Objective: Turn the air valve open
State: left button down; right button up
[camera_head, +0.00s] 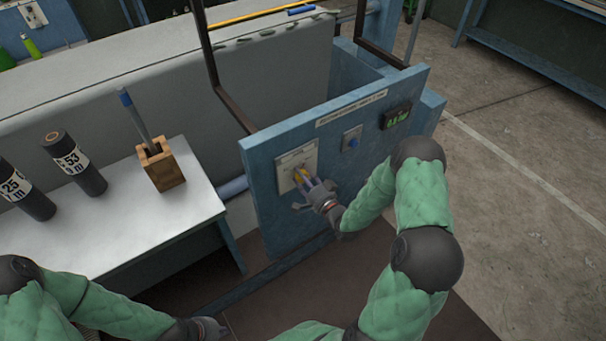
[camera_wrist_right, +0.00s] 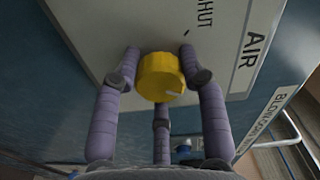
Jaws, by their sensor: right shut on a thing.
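The air valve is a round yellow knob (camera_wrist_right: 162,77) on a pale plate marked AIR and SHUT in the right wrist view. A light pointer mark sits at its lower right edge in that view. In the head view the knob (camera_head: 301,174) shows small at the left of the blue panel. My right gripper (camera_head: 305,181) is shut on it, with its fingers around the knob in the right wrist view (camera_wrist_right: 162,85). My left gripper (camera_head: 208,330) is at the bottom edge of the head view, away from the panel; its fingers are not clear.
A white table (camera_head: 140,235) at left holds two dark labelled cylinders (camera_head: 75,165) and a wooden holder (camera_head: 160,168). Open floor lies at right.

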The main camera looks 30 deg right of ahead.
jog(key=shift+a+m, duration=0.25)
jog(key=shift+m, duration=0.55)
jog(key=o, duration=1.1)
jog(key=shift+o, duration=0.2)
jog(key=shift+s+d, duration=0.1)
jog(key=shift+s, duration=0.1)
jog(key=s, duration=1.1)
jog(key=shift+s+d, duration=0.3)
jog(key=shift+d, duration=0.1)
